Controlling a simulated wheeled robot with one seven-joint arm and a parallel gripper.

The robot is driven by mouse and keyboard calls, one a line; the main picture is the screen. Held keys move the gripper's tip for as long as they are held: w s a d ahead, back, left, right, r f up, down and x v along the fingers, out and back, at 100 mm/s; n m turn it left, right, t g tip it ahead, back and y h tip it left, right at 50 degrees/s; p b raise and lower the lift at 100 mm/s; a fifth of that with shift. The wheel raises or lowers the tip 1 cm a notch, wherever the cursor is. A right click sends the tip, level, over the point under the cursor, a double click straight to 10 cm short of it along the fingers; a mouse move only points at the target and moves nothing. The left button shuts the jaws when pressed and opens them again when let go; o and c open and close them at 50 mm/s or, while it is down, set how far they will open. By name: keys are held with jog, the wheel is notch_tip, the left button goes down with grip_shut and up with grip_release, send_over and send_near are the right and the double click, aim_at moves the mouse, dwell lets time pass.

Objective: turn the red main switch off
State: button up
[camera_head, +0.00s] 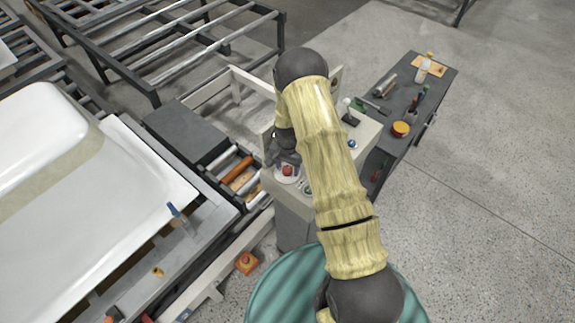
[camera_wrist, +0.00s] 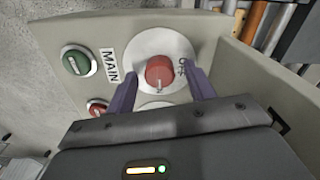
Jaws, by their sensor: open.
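The red main switch (camera_wrist: 159,72) is a round red knob on a white round plate (camera_wrist: 140,42) on the panel, in the wrist view. A small pale mark on the knob points down in the picture, toward my gripper's body. A "MAIN" label (camera_wrist: 110,62) is left of the plate, and "OFF" (camera_wrist: 183,68) is printed right of the knob. My gripper (camera_wrist: 164,85) is open, with one purple finger on each side of the knob and gaps between. In the head view the red switch (camera_head: 287,170) shows just below my gripper (camera_head: 284,158), at the console's left end.
A green button (camera_wrist: 75,61) and a red button (camera_wrist: 97,107) sit left of the switch. A raised panel wall (camera_wrist: 240,65) stands to its right. In the head view, a white tub shell (camera_head: 90,190) lies left and a grey tool bench (camera_head: 405,105) right.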

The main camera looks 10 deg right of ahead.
jog(key=c, duration=1)
